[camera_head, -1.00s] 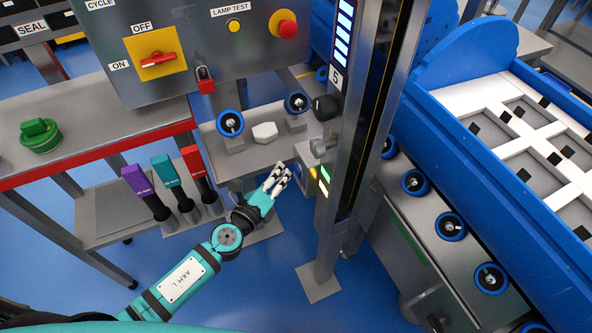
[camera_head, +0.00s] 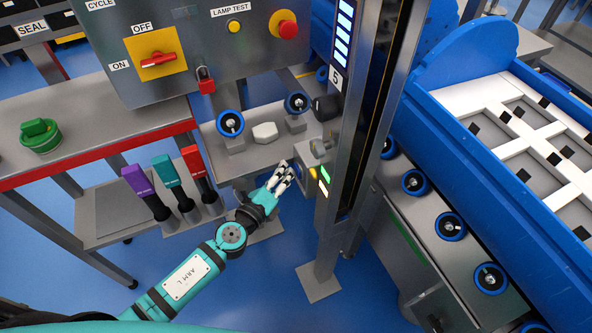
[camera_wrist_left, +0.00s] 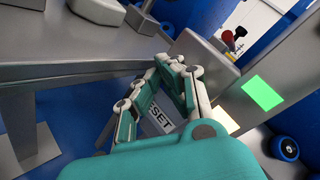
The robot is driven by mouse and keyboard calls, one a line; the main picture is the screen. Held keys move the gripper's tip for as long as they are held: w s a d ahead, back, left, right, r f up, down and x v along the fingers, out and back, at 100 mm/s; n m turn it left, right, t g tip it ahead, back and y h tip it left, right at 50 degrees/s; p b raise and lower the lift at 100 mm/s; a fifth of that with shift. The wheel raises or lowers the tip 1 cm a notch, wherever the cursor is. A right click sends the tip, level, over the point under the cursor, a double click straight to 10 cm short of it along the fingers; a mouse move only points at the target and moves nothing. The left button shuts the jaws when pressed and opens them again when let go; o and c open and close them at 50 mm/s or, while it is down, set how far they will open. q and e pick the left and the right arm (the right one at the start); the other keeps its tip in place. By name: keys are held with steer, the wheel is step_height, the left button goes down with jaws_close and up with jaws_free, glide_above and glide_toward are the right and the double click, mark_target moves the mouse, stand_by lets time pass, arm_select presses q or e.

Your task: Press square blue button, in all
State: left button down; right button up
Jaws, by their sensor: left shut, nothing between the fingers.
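My left gripper (camera_head: 285,167) is shut and empty. Its fingertips are just left of a small grey control box (camera_head: 307,183) on the post. In the left wrist view the closed fingers (camera_wrist_left: 178,62) overlap a label (camera_wrist_left: 158,117) reading "SET", partly covered. I cannot make out a square blue button in either view; the fingers hide part of the box's face. I cannot tell whether the fingers touch the box. A yellow round part (camera_head: 313,174) shows on the box. My right gripper is not in view.
The grey post (camera_head: 365,130) with lit green and pale panels (camera_head: 324,176) stands right of the gripper. A steel shelf with blue rollers (camera_head: 230,123) and a white block (camera_head: 265,132) lies beyond. Purple, teal and red handles (camera_head: 168,170) stand left. The blue carrier (camera_head: 480,150) is right.

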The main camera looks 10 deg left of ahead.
arm_select(q)
steer(key=shift+w+d, duration=0.2)
steer(key=shift+d, duration=0.15)
stand_by(0.3)
stand_by(0.4)
steer(key=shift+s+a, duration=0.5)
steer(key=shift+a, duration=0.2)
steer(key=shift+s+a+f+b, duration=0.1)
steer(key=shift+s+a+b, duration=0.4)
steer(key=shift+a, duration=0.3)
steer(key=shift+s+a+f+b, duration=0.1)
steer(key=shift+s+a+b, duration=0.4)
steer(key=shift+a, duration=0.25)
steer(key=shift+s+a+r, duration=0.2)
steer(key=shift+s+a, duration=0.2)
steer(key=shift+a, duration=0.15)
steer(key=shift+s, duration=0.1)
